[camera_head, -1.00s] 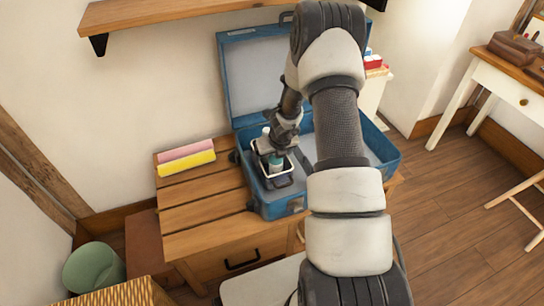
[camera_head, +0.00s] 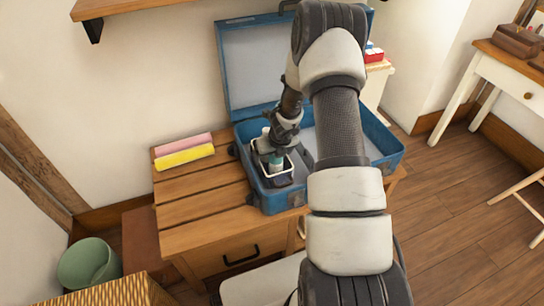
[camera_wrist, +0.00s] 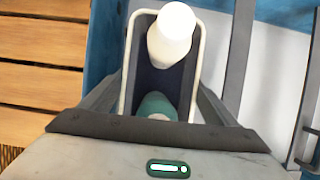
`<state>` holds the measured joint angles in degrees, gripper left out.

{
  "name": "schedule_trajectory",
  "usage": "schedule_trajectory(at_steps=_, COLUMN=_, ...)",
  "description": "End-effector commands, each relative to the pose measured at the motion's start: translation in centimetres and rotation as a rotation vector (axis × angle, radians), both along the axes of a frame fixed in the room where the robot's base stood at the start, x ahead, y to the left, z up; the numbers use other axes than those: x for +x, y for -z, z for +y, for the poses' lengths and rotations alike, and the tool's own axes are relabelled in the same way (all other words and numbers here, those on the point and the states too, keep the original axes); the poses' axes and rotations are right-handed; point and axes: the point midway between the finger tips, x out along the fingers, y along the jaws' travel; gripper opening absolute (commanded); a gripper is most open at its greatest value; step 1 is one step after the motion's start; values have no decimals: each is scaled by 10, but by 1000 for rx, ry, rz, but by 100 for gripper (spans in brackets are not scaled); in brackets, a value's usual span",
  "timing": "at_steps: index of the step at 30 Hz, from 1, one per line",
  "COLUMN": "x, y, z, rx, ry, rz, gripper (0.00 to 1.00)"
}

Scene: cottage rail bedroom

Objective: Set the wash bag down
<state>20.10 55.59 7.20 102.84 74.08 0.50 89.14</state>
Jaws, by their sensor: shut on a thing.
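The wash bag (camera_head: 279,182) is an open-topped dark blue bag with a cream rim. It holds a white bottle (camera_wrist: 172,35) and a teal item (camera_wrist: 156,106). In the wrist view the bag (camera_wrist: 200,48) sits between the two fingers of my gripper (camera_wrist: 160,76). My gripper (camera_head: 271,150) is shut on the bag, within the left part of the open blue suitcase (camera_head: 284,202). I cannot tell whether the bag's base touches the suitcase floor. Its lower part is hidden by the suitcase's front wall.
The suitcase lies on a slatted wooden bench (camera_head: 200,207), its lid (camera_head: 258,65) raised at the back. A pink roll (camera_head: 183,144) and a yellow roll (camera_head: 186,156) lie on the slats at left. The suitcase's right part looks clear, partly hidden by my arm. A shelf (camera_head: 140,7) hangs above.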

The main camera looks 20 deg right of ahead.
Motion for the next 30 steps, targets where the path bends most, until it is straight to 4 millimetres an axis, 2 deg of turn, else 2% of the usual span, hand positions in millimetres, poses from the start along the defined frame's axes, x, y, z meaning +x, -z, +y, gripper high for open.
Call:
schedule_trajectory(at_steps=14, x=1, y=9, z=0, rx=-1, ry=0, rz=-2, gripper=53)
schedule_trajectory(at_steps=15, x=1, y=8, z=0, rx=-1, ry=0, rz=-3, gripper=85)
schedule_trajectory(at_steps=18, x=1, y=8, z=0, rx=0, ry=0, rz=-2, gripper=100)
schedule_trajectory(at_steps=25, x=-1, y=9, z=0, rx=0, ry=0, rz=1, gripper=100)
schedule_trajectory(at_steps=30, x=-6, y=-7, z=0, rx=0, ry=0, rz=-1, gripper=100)
